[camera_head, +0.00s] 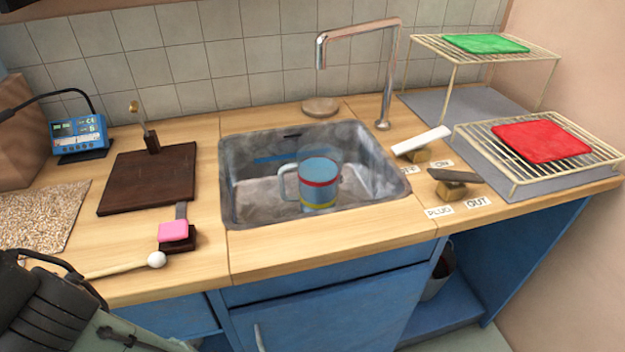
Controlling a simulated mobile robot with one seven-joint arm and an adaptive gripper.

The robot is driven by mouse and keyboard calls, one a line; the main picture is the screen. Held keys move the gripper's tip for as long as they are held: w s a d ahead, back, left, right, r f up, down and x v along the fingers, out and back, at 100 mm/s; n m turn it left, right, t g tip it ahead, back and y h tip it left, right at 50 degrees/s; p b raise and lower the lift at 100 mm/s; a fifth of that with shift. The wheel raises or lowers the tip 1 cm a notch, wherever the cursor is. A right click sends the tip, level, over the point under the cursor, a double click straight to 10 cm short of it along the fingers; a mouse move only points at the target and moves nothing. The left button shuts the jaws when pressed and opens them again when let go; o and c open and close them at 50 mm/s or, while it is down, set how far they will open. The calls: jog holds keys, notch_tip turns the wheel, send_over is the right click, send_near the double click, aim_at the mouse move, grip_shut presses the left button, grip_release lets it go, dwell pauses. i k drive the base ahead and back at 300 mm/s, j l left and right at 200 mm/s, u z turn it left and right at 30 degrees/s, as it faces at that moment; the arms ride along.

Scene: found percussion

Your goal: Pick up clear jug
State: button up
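A jug-like vessel (319,186) stands upright in the metal sink (232,205). It looks see-through and bluish, with a red band near its top, a yellow band near its base and a handle on its left side. A faint hazy, clear shape surrounds its upper part; I cannot tell whether this is part of the jug or something else. Black and grey parts of my own arm show at the lower left, well away from the sink. My gripper's fingertips are not in view.
A tall tap (388,80) arches over the back of the sink. White (422,141) and dark (455,176) levers stand to the right, near wire racks holding green (485,44) and red (541,141) slabs. A dark board (148,180), pink block (173,231) and white-headed beater (156,260) lie left.

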aim_at(318, 165)
jog(key=z, duration=1.1)
jog(key=k+j+z, duration=0.3)
jog(key=k+j, duration=0.2)
jog(key=k, duration=0.2)
jog(key=j, duration=1.6)
